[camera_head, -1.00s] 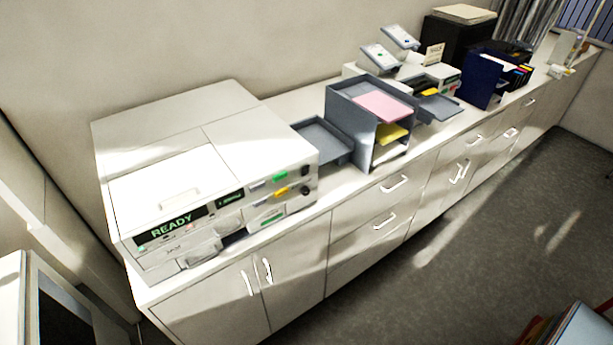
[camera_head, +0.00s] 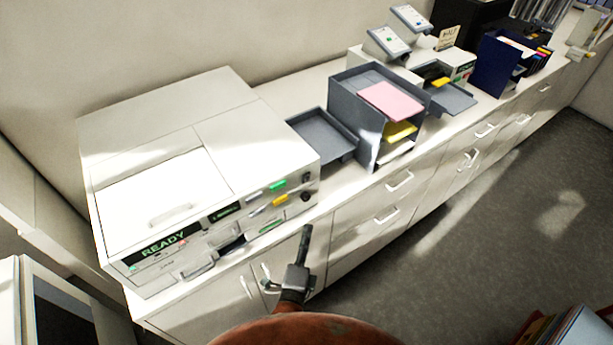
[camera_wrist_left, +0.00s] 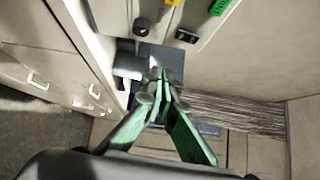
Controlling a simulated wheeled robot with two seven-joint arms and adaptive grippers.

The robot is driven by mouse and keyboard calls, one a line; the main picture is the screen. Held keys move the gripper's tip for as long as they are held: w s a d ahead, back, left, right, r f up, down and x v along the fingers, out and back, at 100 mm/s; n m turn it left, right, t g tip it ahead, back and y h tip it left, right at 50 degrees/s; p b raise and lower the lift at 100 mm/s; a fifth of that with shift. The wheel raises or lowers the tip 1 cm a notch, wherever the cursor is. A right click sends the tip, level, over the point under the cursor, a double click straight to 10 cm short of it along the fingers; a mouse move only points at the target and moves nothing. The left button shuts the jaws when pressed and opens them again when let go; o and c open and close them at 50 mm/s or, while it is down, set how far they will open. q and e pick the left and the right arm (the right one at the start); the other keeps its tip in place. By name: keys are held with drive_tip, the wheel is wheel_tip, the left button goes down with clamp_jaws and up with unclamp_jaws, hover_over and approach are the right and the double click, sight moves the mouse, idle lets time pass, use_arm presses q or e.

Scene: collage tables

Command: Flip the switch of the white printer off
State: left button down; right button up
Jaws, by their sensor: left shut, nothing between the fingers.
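The white printer (camera_head: 160,160) stands on the left end of the counter, with a lit READY display (camera_head: 165,243) on its front. Two small dark controls, an upper one (camera_head: 306,178) and a lower one (camera_head: 306,196), sit at the right end of its front panel; which is the switch I cannot tell. In the left wrist view dark controls (camera_wrist_left: 187,36) show above the fingers. My left gripper (camera_head: 307,230) is shut and empty, in front of the cabinet and below the panel's right end, apart from the printer. Its closed fingers (camera_wrist_left: 160,75) show in the wrist view. My right gripper is not in view.
A grey paper tray (camera_head: 322,135) and a letter organizer (camera_head: 350,105) with pink and yellow paper stand right of the printer. White cabinets (camera_head: 345,240) with protruding handles run below the counter. The floor (camera_head: 510,200) in front is open.

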use_arm(q)
drive_tip(key=shift+t, duration=0.5)
drive_tip(key=r, duration=0.4)
drive_tip(key=shift+s+r, duration=0.25)
drive_tip(key=p, duration=0.3)
approach(308, 175)
drive_tip(key=w+d, duration=0.2)
drive_tip(key=d, duration=0.1)
drive_tip(key=shift+w+a+r+p, duration=0.15)
drive_tip(key=shift+w+a+p, duration=0.3)
drive_tip(key=shift+w, duration=0.5)
drive_tip(key=shift+w+a+r+p, duration=0.1)
drive_tip(key=shift+w+a+p, duration=0.15)
drive_tip(key=shift+w+a, duration=0.5)
drive_tip(key=shift+w+d, duration=0.2)
drive_tip(key=shift+d, duration=0.05)
